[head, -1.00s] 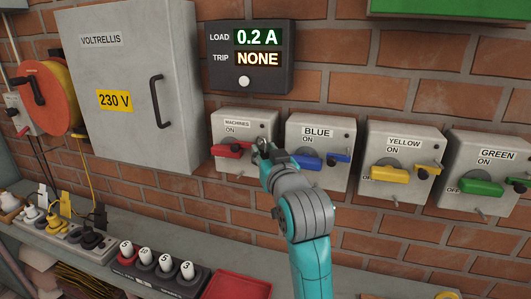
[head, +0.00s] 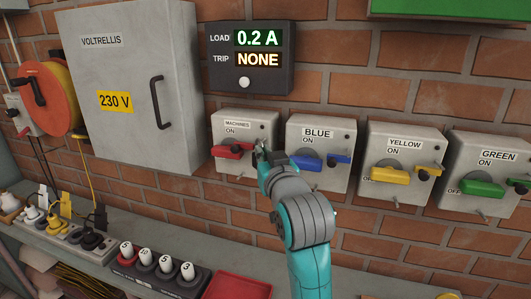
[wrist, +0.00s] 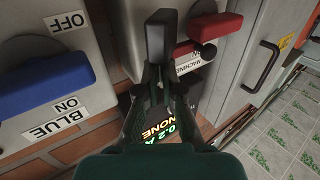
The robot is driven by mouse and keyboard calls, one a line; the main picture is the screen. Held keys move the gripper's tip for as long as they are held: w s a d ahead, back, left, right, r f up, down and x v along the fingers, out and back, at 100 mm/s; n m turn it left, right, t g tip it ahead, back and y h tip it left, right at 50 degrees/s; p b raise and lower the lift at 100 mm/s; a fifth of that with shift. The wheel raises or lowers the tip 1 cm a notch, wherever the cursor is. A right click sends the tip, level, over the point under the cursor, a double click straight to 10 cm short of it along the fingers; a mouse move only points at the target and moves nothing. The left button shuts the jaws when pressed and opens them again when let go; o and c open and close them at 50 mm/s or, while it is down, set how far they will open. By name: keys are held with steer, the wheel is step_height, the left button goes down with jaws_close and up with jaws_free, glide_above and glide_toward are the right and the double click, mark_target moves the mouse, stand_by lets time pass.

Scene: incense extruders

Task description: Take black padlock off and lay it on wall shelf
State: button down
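A dark block, which looks like the black padlock (wrist: 160,35), shows at my fingertips in the wrist view; its shackle is not clear. My gripper (wrist: 162,82) has its fingers close together around the block's near end. In the head view my gripper (head: 263,152) is at the right side of the MACHINES switch box (head: 238,128) and hides most of the padlock. The red handle (head: 232,149) of that box is beside it. A grey shelf-like ledge (head: 85,248) runs along the wall at lower left; I cannot tell if it is the wall shelf.
BLUE (head: 318,133), YELLOW (head: 404,145) and GREEN (head: 497,156) switch boxes stand to the right. A grey cabinet (head: 130,75) is at left. Plugs, a block of numbered pegs (head: 160,275) and a red tray (head: 238,289) occupy the lower left.

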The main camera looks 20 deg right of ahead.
steer(key=shift+s+a, duration=0.2)
steer(key=shift+a, duration=0.35)
steer(key=shift+s+a+r, duration=0.1)
steer(key=shift+s+a, duration=0.35)
steer(key=shift+s, duration=0.25)
steer(key=shift+s+a, duration=0.4)
steer(key=shift+s, duration=0.3)
